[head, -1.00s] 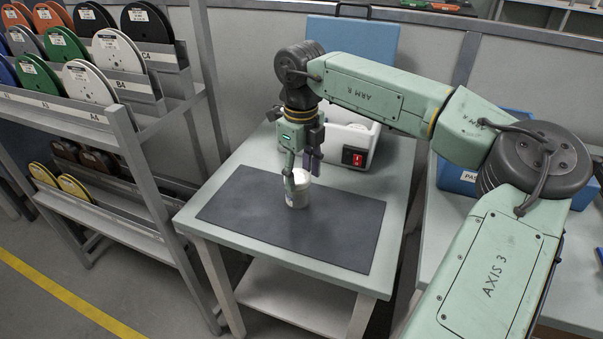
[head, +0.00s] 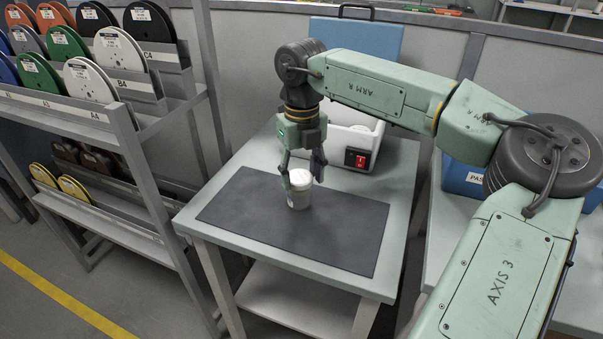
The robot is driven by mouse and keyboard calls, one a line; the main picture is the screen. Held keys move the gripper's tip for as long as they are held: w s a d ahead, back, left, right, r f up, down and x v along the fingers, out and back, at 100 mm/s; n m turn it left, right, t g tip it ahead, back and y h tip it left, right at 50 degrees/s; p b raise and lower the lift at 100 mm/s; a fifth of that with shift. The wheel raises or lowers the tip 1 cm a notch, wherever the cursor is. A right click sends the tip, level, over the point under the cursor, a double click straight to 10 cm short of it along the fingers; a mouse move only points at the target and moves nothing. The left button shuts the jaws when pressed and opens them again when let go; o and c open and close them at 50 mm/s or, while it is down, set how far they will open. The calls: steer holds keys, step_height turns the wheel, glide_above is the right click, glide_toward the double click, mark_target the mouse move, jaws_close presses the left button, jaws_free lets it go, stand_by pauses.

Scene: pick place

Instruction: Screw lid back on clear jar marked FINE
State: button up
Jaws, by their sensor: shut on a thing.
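The clear jar (head: 299,200) stands upright on the dark mat (head: 338,228), with greyish contents and a bluish label at its left edge. The white lid (head: 301,179) sits on top of the jar, looking roughly level; I cannot tell how tightly it is seated. My gripper (head: 302,178) points down from above, with one finger at the left of the lid and the other behind its right side. It is shut on the lid. The marking on the jar is too small to read.
An open white box (head: 353,140) with a red switch stands behind the mat, and a blue case (head: 358,40) is behind it. A rack of coloured discs (head: 90,80) stands at the left. The mat around the jar is clear.

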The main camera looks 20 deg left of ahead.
steer(key=shift+f+m+b, duration=0.15)
steer(key=shift+m+b, duration=0.3)
steer(key=shift+m, duration=0.75)
steer(key=shift+s+a+m+b, duration=0.1)
steer(key=shift+m+b, duration=0.35)
steer(key=shift+m, duration=1.45)
steer(key=o, duration=1)
steer(key=shift+a, duration=0.1)
steer(key=shift+c, duration=0.2)
steer(key=c, duration=0.3)
